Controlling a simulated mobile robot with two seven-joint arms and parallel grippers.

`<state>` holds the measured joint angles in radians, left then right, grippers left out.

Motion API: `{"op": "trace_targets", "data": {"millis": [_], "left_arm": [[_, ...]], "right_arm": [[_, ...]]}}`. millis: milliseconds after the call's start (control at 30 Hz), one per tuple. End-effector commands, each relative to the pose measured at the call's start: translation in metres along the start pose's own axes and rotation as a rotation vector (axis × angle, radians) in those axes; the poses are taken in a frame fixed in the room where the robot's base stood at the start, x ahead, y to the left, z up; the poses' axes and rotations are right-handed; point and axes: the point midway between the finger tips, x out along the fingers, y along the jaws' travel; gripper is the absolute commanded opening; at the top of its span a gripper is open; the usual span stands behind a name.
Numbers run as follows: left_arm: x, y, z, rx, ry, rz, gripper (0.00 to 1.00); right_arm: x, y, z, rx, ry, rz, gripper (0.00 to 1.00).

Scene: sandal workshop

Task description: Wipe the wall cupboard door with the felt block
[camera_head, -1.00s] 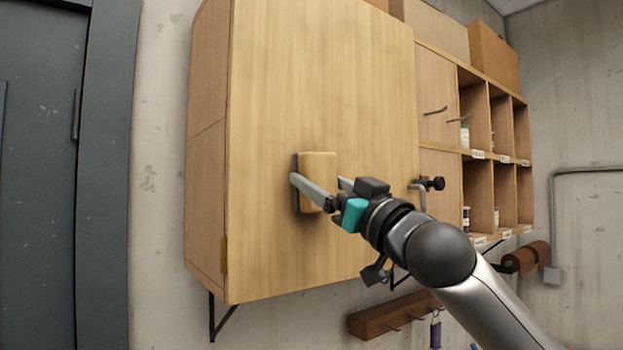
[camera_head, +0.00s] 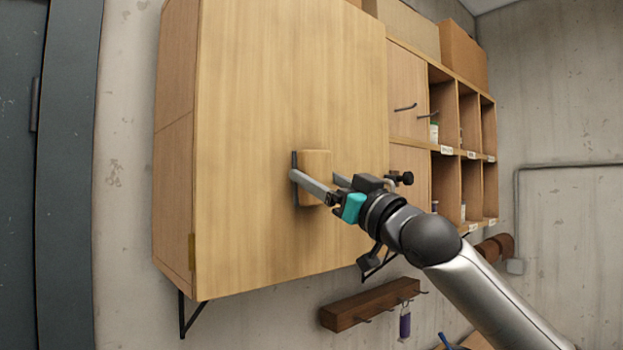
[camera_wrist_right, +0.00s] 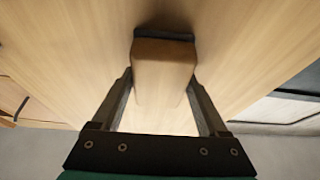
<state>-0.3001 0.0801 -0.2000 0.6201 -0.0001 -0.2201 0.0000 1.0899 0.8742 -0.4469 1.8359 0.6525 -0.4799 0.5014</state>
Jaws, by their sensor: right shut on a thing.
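The wall cupboard door (camera_head: 265,110) is a large pale wood panel filling the middle of the head view, and it looks closed. The felt block (camera_head: 317,163) is a tan wooden block with a dark felt face (camera_head: 294,181). My right gripper (camera_head: 315,179) is shut on the block, one finger on each side. In the right wrist view the block (camera_wrist_right: 163,75) sits between the fingers, its dark felt side (camera_wrist_right: 163,34) toward the door and seemingly touching it. The block is near the middle of the door's width, below mid-height. My left gripper is not in view.
Open cubbyholes (camera_head: 468,135) stand right of the door, with boxes (camera_head: 462,55) on top. A dark knob (camera_head: 403,178) sits by the door's right edge. A hook rail (camera_head: 370,306) with a hanging purple item (camera_head: 405,323) is below. A grey door (camera_head: 60,190) stands at the left.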

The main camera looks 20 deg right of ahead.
Motion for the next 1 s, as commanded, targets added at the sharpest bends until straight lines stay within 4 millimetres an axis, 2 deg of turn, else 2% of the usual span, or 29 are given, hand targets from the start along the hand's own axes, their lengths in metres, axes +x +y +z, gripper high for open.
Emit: {"op": "trace_targets", "data": {"millis": [200,400,800,1000], "left_arm": [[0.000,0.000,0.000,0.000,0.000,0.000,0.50],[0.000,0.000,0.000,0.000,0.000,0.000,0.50],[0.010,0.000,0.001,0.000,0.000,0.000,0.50],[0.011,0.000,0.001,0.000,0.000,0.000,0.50]], "right_arm": [[0.000,0.019,0.001,-0.002,-0.002,0.003,0.32],[-0.001,0.021,0.001,-0.001,-0.001,0.001,0.32],[0.001,-0.010,0.001,0.001,0.001,-0.004,0.32],[0.002,-0.016,0.000,0.000,0.000,-0.001,0.32]]}}
